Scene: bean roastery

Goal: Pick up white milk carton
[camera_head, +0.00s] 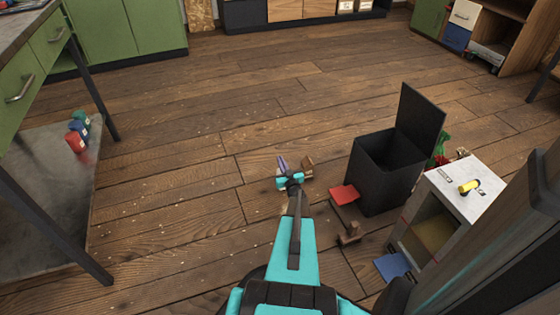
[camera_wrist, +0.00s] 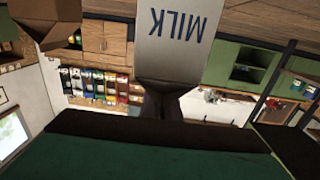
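A white milk carton (camera_wrist: 178,45) fills the upper middle of the wrist view, with dark blue MILK lettering upside down. Its edge tapers down toward the dark fingers of my gripper (camera_wrist: 172,104). In the head view my gripper (camera_head: 291,180) is low over the floor, with a small pale lilac shape (camera_head: 282,163) just beyond it, probably the carton. The fingers are close to the carton, but whether they touch or grip it cannot be told. The carton's far end is cut off by the frame.
A brown carton-like object (camera_wrist: 46,22) is close beside the white one; a small brown shape (camera_head: 308,162) shows there in the head view. An open black bin (camera_head: 382,180) stands to the right, next to a white-topped cabinet (camera_head: 465,199). The wooden floor (camera_head: 190,160) is clear at left.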

